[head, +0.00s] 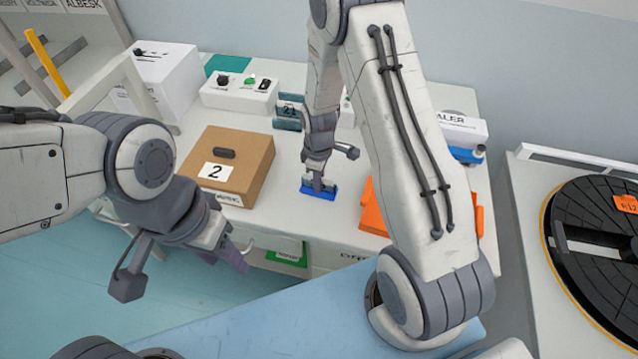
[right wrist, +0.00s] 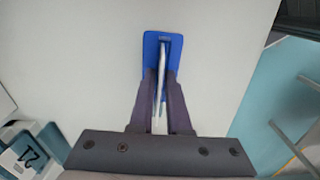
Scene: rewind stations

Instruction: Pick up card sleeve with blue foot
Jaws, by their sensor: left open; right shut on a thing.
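The card sleeve with blue foot (head: 319,192) stands on the white table in the middle of the head view. In the right wrist view its blue foot (right wrist: 152,48) lies beyond the fingertips, and the thin pale sleeve (right wrist: 161,75) runs upright between the fingers. My right gripper (head: 318,178) reaches down from above and is shut on the sleeve; it also shows in the right wrist view (right wrist: 160,90). Whether the foot touches the table is hard to tell. My left gripper (head: 232,254) is open and empty, in front of the table's left part.
A brown box marked 2 (head: 228,160) stands left of the sleeve. An orange thing (head: 372,212) lies to its right, partly behind my right arm. A blue-grey block marked 21 (head: 289,112) and a white button box (head: 238,94) stand behind. A black turntable (head: 600,240) is far right.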

